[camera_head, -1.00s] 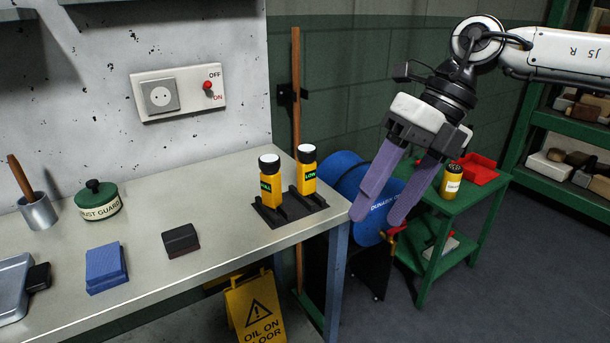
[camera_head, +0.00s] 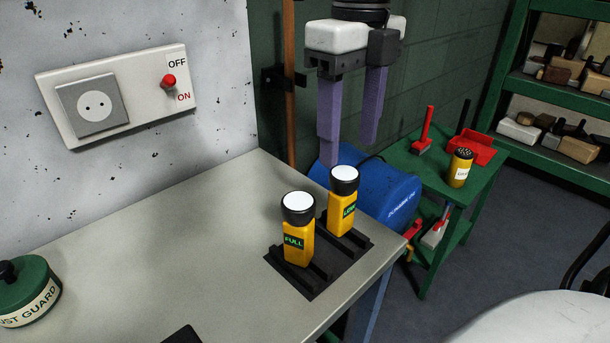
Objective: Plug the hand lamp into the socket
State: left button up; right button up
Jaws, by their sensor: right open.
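Two yellow hand lamps with black heads and white lenses stand upright in a black rack (camera_head: 312,288) at the right end of the bench. The nearer lamp (camera_head: 298,246) has a display reading FULL. The lamp behind it to the right (camera_head: 342,215) has a display reading LOW. The socket (camera_head: 94,106) is a grey square on a white wall panel, left of a red switch (camera_head: 169,81) marked OFF above and ON below. My right gripper (camera_head: 348,155) points down, open and empty, with its purple fingers above and behind the LOW lamp. My left gripper is out of view.
The grey bench (camera_head: 190,240) is mostly clear between wall and rack. A green tin (camera_head: 26,290) stands at the left edge. A blue tank (camera_head: 385,195) and a green side table (camera_head: 412,163) with red items stand beyond the bench's right end.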

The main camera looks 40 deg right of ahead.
aim_at(343, 193)
jog(key=shift+w, duration=0.2)
jog(key=shift+s+r, duration=0.15)
jog(key=shift+s, duration=0.3)
notch_tip(343, 193, down, 5)
jog(key=shift+r+b, duration=0.2)
jog(key=shift+b, duration=0.1)
jog(key=shift+f, duration=0.3)
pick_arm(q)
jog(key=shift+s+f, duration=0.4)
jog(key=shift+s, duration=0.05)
pick_arm(e)
jog(key=shift+w, duration=0.1)
jog(key=f, duration=0.5)
jog(key=shift+a, duration=0.3)
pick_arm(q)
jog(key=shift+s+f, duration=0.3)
